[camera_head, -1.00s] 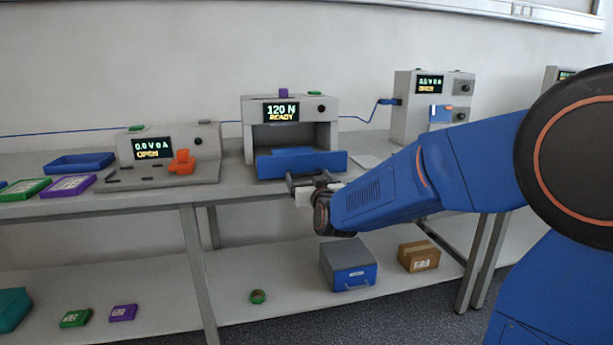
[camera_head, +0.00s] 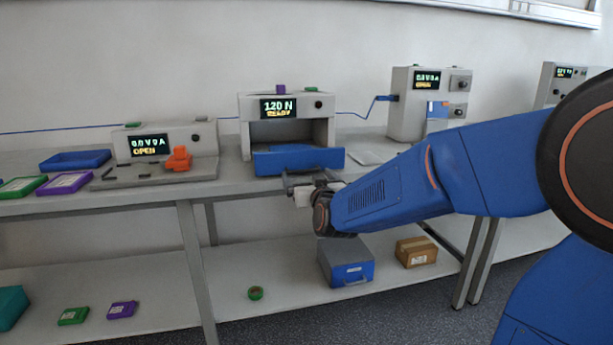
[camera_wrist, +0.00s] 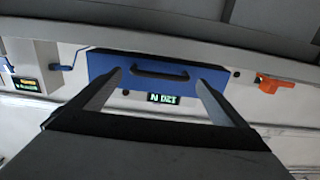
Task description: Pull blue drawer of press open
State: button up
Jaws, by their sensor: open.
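The press (camera_head: 328,106) is a grey box on the bench with a lit display reading 120 N READY. Its blue drawer (camera_head: 298,160) shows as a wide blue front at the bottom of the press. In the wrist view, which is upside down, the blue drawer front (camera_wrist: 190,82) carries a dark bar handle (camera_wrist: 159,74). My gripper (camera_head: 298,183) is just in front of and below the drawer's front, at the bench edge. In the wrist view my gripper (camera_wrist: 159,82) is open, its fingers spread on either side of the handle. I see no contact with it.
A grey tester (camera_head: 165,150) with an orange clamp (camera_head: 179,159) stands left of the press. A grey cycler (camera_head: 405,105) stands to the right, with a blue cable. The lower shelf holds a blue-grey case (camera_head: 345,262) and a cardboard box (camera_head: 416,252).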

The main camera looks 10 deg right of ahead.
jog(key=s, duration=1.5)
jog(key=shift+s, duration=0.4)
jog(key=s+d+f+g, duration=0.2)
jog(key=s+f+g, duration=0.2)
jog(key=s, duration=0.5)
jog(key=s+d+f+g, duration=0.3)
jog(key=s+f, duration=0.3)
jog(key=s, duration=0.3)
jog(key=s+d+f+g, duration=0.2)
jog(key=s+f+g, duration=0.2)
jog(key=s, duration=0.5)
jog(key=shift+d+f+g, duration=0.25)
jog(key=shift+f+g, duration=0.15)
jog(key=shift+g, duration=0.7)
